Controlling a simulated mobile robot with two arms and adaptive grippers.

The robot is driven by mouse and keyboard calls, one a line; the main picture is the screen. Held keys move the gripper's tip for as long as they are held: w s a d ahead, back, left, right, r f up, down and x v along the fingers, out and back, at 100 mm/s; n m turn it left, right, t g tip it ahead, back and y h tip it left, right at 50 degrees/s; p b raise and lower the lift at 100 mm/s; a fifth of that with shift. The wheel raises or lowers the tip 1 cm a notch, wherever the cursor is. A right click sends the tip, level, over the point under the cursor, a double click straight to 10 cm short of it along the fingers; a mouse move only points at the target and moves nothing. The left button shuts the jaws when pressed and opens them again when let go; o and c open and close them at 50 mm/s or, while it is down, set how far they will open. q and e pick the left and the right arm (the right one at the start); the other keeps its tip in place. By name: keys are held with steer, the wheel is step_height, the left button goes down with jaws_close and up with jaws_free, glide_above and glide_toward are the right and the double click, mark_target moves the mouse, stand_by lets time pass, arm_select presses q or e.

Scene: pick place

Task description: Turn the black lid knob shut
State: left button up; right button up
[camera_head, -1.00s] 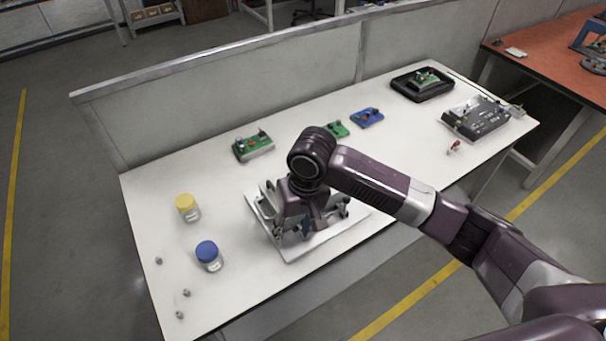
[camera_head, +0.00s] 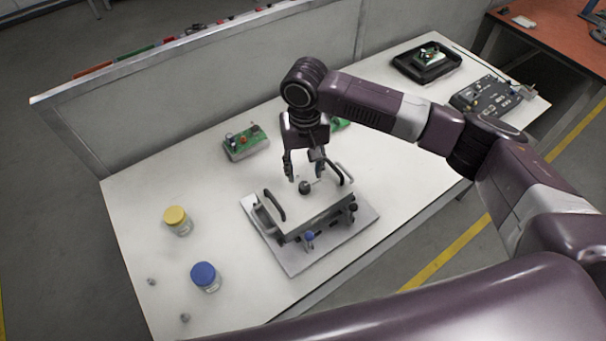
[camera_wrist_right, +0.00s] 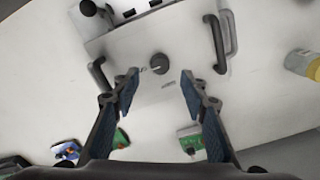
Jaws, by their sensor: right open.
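The black lid knob (camera_head: 305,187) is a small round knob on the middle of the silver box lid (camera_head: 325,196). The box sits on a pale base plate (camera_head: 285,258) on the white table. My right gripper (camera_head: 305,175) is open and empty, above and just behind the knob. In the right wrist view the knob (camera_wrist_right: 160,63) shows ahead, between and beyond the two open fingers (camera_wrist_right: 158,85), apart from them. A thin pointer or mark shows at the knob's left side in that view. My left gripper is not in view.
Two black lid handles (camera_head: 273,206) (camera_head: 340,174) flank the knob. A yellow-lidded jar (camera_head: 177,221) and a blue-lidded jar (camera_head: 205,277) stand at left. A green circuit board (camera_head: 245,143) lies behind the box. A grey partition (camera_head: 215,95) borders the table's back.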

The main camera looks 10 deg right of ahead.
mark_target(304, 185)
steer(key=f, duration=0.2)
steer(key=shift+s+f+p, duration=0.3)
steer(key=shift+w+f, duration=0.2)
steer(key=shift+f, duration=1.1)
steer(key=c, duration=0.4)
jaws_close()
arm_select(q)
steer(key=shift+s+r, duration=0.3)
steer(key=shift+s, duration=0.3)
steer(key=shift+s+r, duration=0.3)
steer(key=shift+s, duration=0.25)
